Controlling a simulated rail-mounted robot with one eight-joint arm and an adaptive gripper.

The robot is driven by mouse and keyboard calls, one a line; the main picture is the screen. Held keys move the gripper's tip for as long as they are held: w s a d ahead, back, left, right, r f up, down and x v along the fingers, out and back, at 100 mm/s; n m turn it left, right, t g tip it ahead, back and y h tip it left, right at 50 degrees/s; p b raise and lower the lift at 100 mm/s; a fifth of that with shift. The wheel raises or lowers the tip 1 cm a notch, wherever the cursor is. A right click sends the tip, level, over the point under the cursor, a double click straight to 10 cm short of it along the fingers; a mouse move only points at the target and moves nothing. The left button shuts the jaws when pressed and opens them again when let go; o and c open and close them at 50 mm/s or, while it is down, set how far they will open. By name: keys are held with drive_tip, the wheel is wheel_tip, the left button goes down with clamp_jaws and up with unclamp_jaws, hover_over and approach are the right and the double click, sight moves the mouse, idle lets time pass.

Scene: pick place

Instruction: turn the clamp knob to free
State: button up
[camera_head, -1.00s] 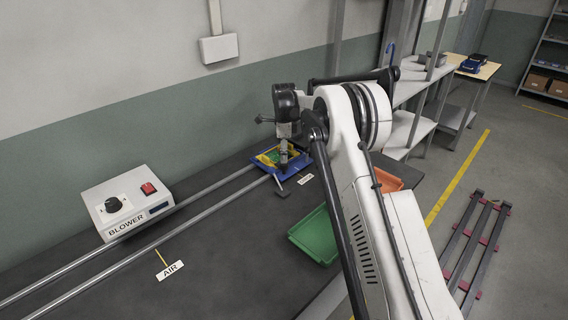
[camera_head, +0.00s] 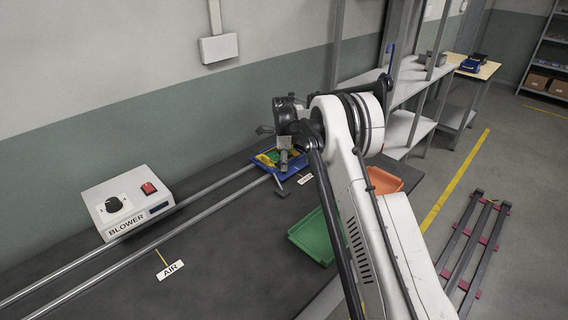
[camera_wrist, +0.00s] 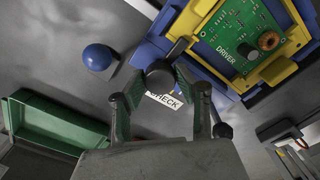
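A dark round knob (camera_wrist: 160,74) sits at the end of a grey bar (camera_wrist: 195,18) in the wrist view; it looks like the clamp knob. My gripper (camera_wrist: 158,80) is open, with one finger on either side of the knob. I cannot tell whether the fingers touch it. Beside it is a blue fixture (camera_wrist: 213,82) with a yellow frame (camera_wrist: 277,70) around a green DRIVER circuit board (camera_wrist: 238,38). In the head view my gripper (camera_head: 284,160) is over the blue fixture (camera_head: 294,171), and the knob is not clearly visible.
A blue ball-shaped knob (camera_wrist: 98,57) is left of my gripper. A green tray (camera_head: 314,238) and an orange tray (camera_head: 384,180) lie to the right along the bench. The CHECK label (camera_wrist: 166,99) is partly covered. Two rails (camera_head: 150,234) run past the blower box (camera_head: 127,203).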

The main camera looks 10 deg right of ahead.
drive_tip(key=shift+c, duration=0.8)
drive_tip(key=shift+f+n+b, duration=0.1)
drive_tip(key=shift+n+b, duration=0.2)
drive_tip(key=shift+b, duration=0.05)
drive_tip(key=n+b, duration=0.2)
drive_tip(key=n, duration=0.1)
drive_tip(key=n+b, duration=0.3)
drive_tip(key=n, duration=0.2)
drive_tip(key=n+b, duration=0.1)
drive_tip(key=n, duration=0.3)
drive_tip(key=shift+n, duration=0.4)
drive_tip(key=n+b, duration=0.1)
drive_tip(key=n, duration=0.3)
drive_tip(key=shift+n, duration=0.3)
